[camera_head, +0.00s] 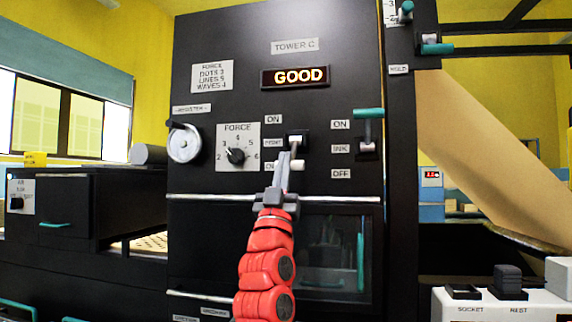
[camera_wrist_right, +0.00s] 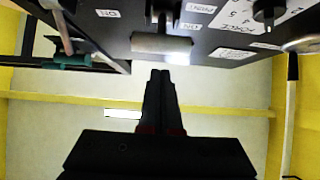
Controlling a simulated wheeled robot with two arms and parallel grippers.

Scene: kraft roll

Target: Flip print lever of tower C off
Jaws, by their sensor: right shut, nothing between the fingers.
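Tower C is the black panel (camera_head: 345,70) with a "TOWER C" label and a display reading "GOOD". Its print lever has a pale grip (camera_head: 297,165), low on its dark mount, beside the partly hidden lower label and below the ON label. In the right wrist view the grip is a grey bar (camera_wrist_right: 161,43) on a dark stem. My right gripper (camera_head: 284,158) is shut and empty, its tips at the lever in the head view. In the right wrist view its tips (camera_wrist_right: 160,74) are close to the bar; contact is unclear. My left gripper is out of view.
The ink lever (camera_head: 369,113), with a teal grip, stands up by its ON label to the right. A force dial (camera_head: 236,155) and a register wheel (camera_head: 184,144) are to the left. A dark glazed door (camera_head: 330,250) lies below. Brown paper (camera_head: 470,150) slopes at right.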

